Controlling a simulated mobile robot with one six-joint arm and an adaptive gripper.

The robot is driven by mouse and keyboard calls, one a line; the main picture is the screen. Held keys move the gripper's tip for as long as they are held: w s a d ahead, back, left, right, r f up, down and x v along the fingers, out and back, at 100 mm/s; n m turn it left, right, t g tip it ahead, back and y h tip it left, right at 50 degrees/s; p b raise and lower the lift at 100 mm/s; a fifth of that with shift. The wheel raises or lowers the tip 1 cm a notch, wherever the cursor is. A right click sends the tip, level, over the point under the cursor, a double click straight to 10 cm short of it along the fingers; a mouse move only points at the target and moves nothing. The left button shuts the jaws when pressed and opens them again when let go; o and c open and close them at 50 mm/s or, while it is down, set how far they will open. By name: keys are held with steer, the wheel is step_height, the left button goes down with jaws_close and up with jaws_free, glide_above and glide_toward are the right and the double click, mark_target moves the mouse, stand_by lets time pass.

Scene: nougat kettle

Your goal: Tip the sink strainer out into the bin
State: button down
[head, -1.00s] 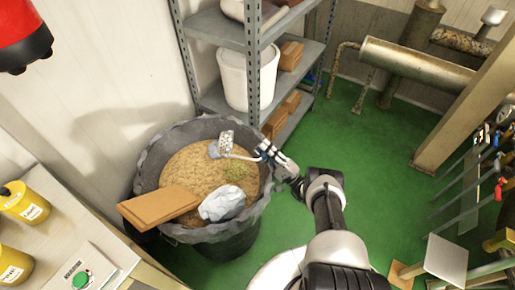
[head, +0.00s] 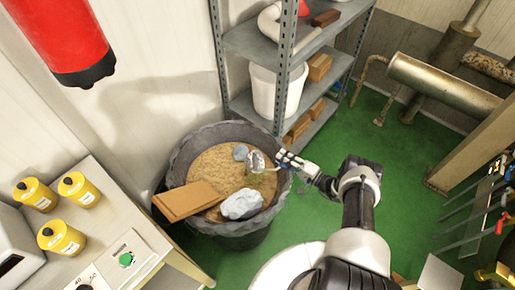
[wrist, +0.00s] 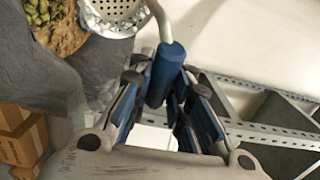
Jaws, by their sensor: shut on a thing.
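The sink strainer, a perforated metal cup on a bent rod, hangs over the bin's contents (head: 256,161). In the wrist view the cup (wrist: 112,10) is cut off by the top edge. My gripper (head: 287,160) is shut on the strainer's blue handle (wrist: 166,68) at the bin's right rim. The bin (head: 183,160) is a round dark tub with a crumpled grey liner, filled high with brown waste. Greenish clumps (head: 256,181) lie on the waste below the strainer; they also show in the wrist view (wrist: 55,14).
A brown board (head: 188,200) lies over the bin's front left rim, with a pale crumpled bag (head: 242,204) beside it. A metal shelf (head: 262,45) with a white bucket (head: 280,92) stands behind. A bench (head: 105,205) with yellow bottles is at left.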

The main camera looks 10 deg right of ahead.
step_height(320, 180, up, 3)
steer(key=n+g+h+p, duration=0.1)
steer(key=g+h+p, duration=0.2)
steer(key=p, duration=0.7)
steer(key=shift+f+n+h, duration=0.1)
steer(key=shift+n+h, duration=0.2)
steer(key=shift+n, duration=0.1)
step_height(320, 180, up, 2)
steer(key=n+g+h+p, duration=0.1)
steer(key=g+h+p, duration=0.2)
steer(key=p, duration=0.7)
steer(key=shift+h, duration=0.7)
steer(key=shift+n+h+p, duration=0.3)
steer(key=shift+h+p, duration=0.1)
steer(key=shift+p, duration=0.45)
steer(key=shift+f+g, duration=0.1)
steer(key=shift+g, duration=0.2)
steer(key=shift+d, duration=0.1)
